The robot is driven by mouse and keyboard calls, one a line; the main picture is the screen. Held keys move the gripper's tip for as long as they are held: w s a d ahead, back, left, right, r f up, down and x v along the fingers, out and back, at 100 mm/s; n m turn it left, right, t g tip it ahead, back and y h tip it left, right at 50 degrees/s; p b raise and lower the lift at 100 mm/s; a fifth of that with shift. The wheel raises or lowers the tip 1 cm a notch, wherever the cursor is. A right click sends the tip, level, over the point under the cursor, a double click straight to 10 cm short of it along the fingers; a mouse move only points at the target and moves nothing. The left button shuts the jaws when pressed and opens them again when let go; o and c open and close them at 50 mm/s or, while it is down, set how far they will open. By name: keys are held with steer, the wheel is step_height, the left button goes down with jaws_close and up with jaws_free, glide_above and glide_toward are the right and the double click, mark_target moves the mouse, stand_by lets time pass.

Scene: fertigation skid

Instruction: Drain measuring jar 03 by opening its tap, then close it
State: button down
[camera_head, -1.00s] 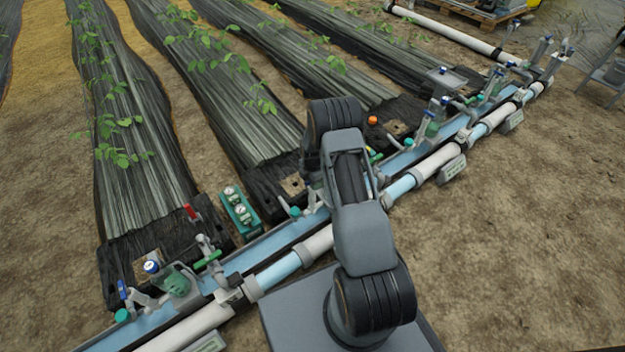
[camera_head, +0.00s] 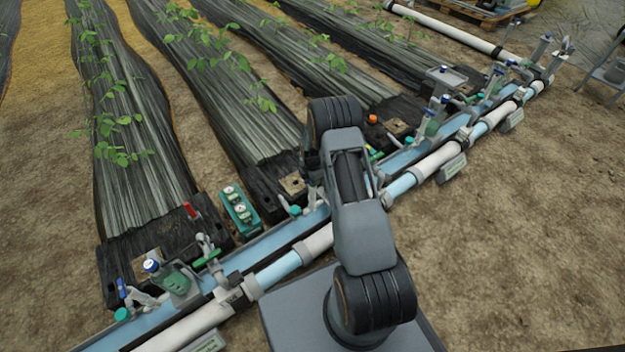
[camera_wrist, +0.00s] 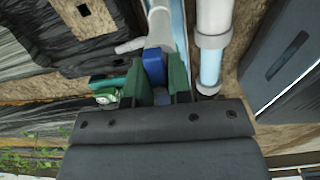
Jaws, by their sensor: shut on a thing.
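In the wrist view, my gripper (camera_wrist: 161,84) has its green-lined fingers closed around a blue handle (camera_wrist: 154,60). The handle sits below a light grey fitting (camera_wrist: 158,24) with a side branch, and I take it to be the tap's. Its turn angle is not clear. In the head view my own arm hides the gripper and this tap. No jar number is readable. A greenish jar (camera_head: 177,282) stands at the lower left, apart from my arm, and another (camera_head: 431,124) stands to the right.
A white and clear blue pipe (camera_head: 279,270) runs diagonally past my base and shows close beside the gripper in the wrist view (camera_wrist: 212,40). A green box with dials (camera_head: 239,211) stands left of my arm. Bare soil lies at the right.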

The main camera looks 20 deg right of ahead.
steer(key=m, duration=0.4)
steer(key=shift+m, duration=0.4)
steer(key=m, duration=0.5)
steer(key=shift+b, duration=0.4)
steer(key=m, duration=0.9)
steer(key=c, duration=1)
jaws_free()
steer(key=shift+r, duration=0.1)
step_height(320, 180, up, 10)
steer(key=p, duration=0.6)
